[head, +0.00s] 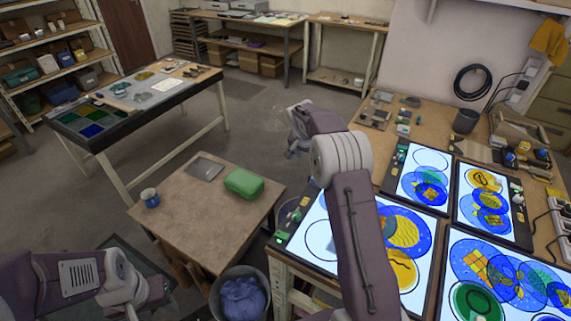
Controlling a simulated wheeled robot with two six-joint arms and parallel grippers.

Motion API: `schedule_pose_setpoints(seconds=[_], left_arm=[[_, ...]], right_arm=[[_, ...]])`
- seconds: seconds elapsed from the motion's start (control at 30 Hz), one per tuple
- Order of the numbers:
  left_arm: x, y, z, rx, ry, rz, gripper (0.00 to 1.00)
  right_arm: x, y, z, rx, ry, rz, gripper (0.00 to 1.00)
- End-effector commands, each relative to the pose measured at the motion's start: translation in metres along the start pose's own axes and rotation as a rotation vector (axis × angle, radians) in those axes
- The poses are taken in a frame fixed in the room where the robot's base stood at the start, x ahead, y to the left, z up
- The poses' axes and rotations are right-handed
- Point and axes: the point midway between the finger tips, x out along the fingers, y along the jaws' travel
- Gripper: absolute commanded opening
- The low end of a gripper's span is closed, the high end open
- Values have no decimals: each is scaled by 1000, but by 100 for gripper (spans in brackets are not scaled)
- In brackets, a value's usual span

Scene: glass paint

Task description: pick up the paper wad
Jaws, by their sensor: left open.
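I cannot make out a paper wad in the head view; my arms hide parts of the floor and the benches. My left arm comes in at the lower left, and its open gripper (158,289) is low beside the small brown table (208,222), with its fingers hard to see. My right arm rises from the bottom across the picture. Its gripper (294,148) is at the far end, above the floor behind the small table, seen too poorly to tell its jaws.
The small table holds a green case (243,183), a blue cup (150,197) and a grey sheet (204,168). A bin with a blue bag (241,296) stands in front. Lit glass panels (420,161) cover the right bench. The floor (262,115) behind is open.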

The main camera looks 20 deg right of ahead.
Motion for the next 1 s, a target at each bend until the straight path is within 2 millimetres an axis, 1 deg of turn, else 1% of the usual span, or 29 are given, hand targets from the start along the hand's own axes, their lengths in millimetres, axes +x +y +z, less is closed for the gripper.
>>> schedule_pose_setpoints(seconds=[0.03, 0.1, 0.17, 0.27, 0.4, 0.5, 0.67, 0.8, 0.9, 1.0], left_arm=[[-7, 0, 0, 0, 0, 0, 45], [-9, 0, -1, 0, 0, 0, 45], [-10, 0, -1, 0, 0, 0, 45], [-10, 0, -1, 0, -1, 0, 45], [-16, 0, -1, 0, -1, 0, 45], [-18, 0, -2, 0, 0, 0, 45], [-20, 0, -2, 0, 0, 0, 45], [-33, 1, -3, 0, 0, 0, 45], [-33, 1, -3, 0, 0, 0, 45], [-34, 1, -3, 0, 0, 0, 45]], right_arm=[[9, 8, 2, 4, -21, 21, 67], [19, 15, 7, 6, -41, 39, 67], [20, 18, 6, 11, -45, 44, 67], [25, 18, 7, 11, -45, 44, 67], [47, 20, 8, 10, -46, 45, 67], [57, 20, 8, 9, -44, 43, 67], [64, 20, 9, 9, -44, 43, 67], [88, 22, 10, 10, -46, 44, 67], [104, 22, 11, 10, -44, 42, 67], [111, 22, 11, 10, -43, 41, 67]])
